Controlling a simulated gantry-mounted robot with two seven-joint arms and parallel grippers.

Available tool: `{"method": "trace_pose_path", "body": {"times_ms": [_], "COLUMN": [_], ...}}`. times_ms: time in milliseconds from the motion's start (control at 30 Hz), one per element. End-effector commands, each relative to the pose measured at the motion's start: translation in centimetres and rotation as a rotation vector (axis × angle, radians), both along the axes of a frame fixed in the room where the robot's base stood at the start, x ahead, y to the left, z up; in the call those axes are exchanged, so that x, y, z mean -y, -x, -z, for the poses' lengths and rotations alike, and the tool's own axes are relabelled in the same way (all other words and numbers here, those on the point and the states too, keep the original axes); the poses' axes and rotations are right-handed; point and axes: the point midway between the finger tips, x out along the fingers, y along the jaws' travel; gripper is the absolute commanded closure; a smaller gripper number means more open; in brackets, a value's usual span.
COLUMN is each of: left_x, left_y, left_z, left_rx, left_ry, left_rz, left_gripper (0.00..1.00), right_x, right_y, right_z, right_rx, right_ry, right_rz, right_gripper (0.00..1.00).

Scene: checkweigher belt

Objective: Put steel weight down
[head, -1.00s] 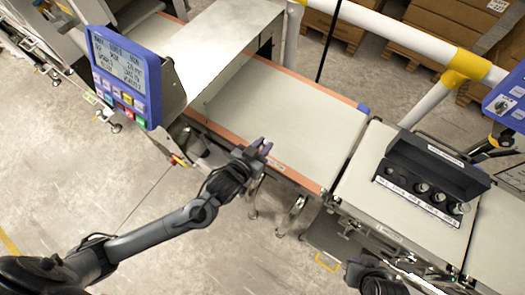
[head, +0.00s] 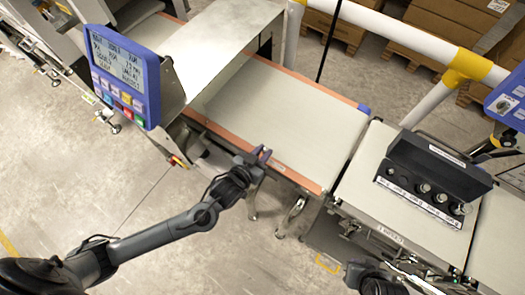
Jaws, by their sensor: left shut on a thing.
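My left gripper (head: 262,155) is over the near edge of the empty belt beside the display. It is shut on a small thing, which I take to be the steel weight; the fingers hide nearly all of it. A black weight holder (head: 438,163) stands on the right-hand platform. Several steel weights (head: 423,188) sit in its row of labelled seats, and the leftmost seats look dark. Part of my right arm shows at the bottom right, and its jaws cannot be made out.
The pale belt (head: 290,112) with orange edges is clear. A blue display panel (head: 125,72) and a metal hood (head: 215,40) stand to its left. A white and yellow rail (head: 400,40) runs behind. A second blue panel (head: 508,98) is at the far right.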

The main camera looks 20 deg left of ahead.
Motion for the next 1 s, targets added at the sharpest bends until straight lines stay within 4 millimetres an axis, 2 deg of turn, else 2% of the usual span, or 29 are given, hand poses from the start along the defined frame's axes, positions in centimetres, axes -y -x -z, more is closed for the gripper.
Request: {"method": "trace_pose_path", "body": {"times_ms": [33, 67, 200, 500, 667, 1000], "left_x": [0.0, 0.0, 0.0, 0.0, 0.0, -0.9], "left_y": [0.0, 0.0, 0.0, 0.0, 0.0, 5.3], "left_z": [0.2, 0.2, 0.1, 0.1, -0.9, -3.0], "left_rx": [0.000, 0.000, 0.000, 0.000, 0.003, -0.003], "left_ry": [0.000, 0.000, 0.000, 0.000, 0.000, 0.001], "left_rz": [0.000, 0.000, 0.000, 0.000, 0.001, 0.002], "left_gripper": [1.00, 0.74, 0.53, 0.52, 0.52, 0.52], "right_x": [0.0, 0.1, 0.2, 0.2, 0.2, 0.0], "right_y": [0.0, 0.0, 0.0, 0.0, 0.0, 0.0], "right_z": [0.0, 0.0, 0.0, 0.0, -0.1, -0.9], "right_rx": [0.000, 0.000, 0.000, 0.000, 0.000, 0.000], "right_ry": [0.001, 0.002, 0.007, 0.008, 0.007, 0.000], "right_rz": [-0.001, -0.001, -0.004, -0.006, -0.005, -0.001], "right_gripper": [1.00, 1.00, 1.00, 1.00, 1.00, 1.00]}}
